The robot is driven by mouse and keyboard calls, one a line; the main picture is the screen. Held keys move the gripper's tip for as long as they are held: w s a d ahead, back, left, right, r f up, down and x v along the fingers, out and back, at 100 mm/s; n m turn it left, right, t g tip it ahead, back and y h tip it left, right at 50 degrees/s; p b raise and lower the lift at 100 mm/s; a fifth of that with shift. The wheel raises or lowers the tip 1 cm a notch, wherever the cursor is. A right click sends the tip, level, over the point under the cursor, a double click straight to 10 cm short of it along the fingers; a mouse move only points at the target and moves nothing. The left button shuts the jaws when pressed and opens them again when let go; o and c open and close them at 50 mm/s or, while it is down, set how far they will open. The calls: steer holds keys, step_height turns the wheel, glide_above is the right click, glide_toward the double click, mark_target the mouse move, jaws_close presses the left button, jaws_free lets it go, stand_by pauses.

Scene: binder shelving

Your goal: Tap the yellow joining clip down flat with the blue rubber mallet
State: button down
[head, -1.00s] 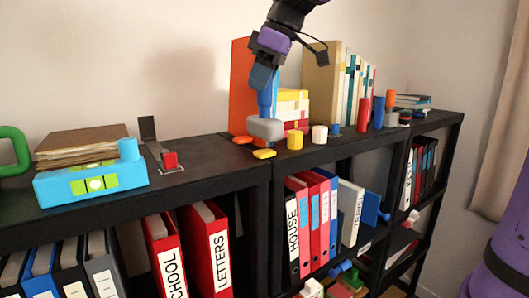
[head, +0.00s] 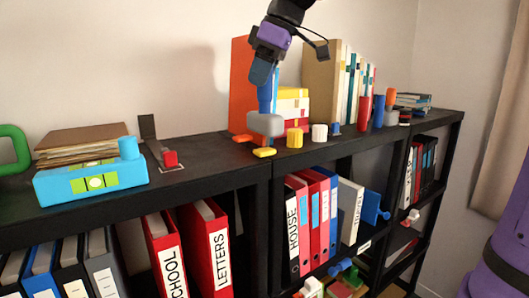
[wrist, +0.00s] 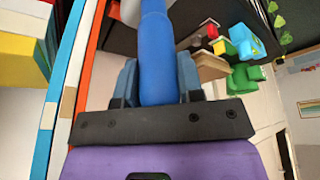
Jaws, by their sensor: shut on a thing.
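The blue mallet (head: 265,98) hangs upright with its grey head (head: 266,124) down over the shelf top. My gripper (head: 263,80) is shut on its blue handle. In the wrist view the handle (wrist: 155,50) runs between the fingers of my gripper (wrist: 157,80). The yellow joining clip (head: 264,152) lies at the front edge of the shelf top, by the seam between two shelf units. The mallet head is above the clip in the picture, with a gap between them. I cannot tell whether the clip is fully flat.
An orange clip (head: 243,138) lies behind and left of the yellow one. A yellow cylinder (head: 295,140) and a white one (head: 319,133) stand close to the right. An orange binder (head: 240,85) and books (head: 292,105) stand behind.

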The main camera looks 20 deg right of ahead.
mark_target(261, 93)
steer(key=shift+f, duration=0.1)
steer(key=shift+f, duration=1.85)
steer(key=shift+r, duration=2.05)
steer(key=shift+r, duration=3)
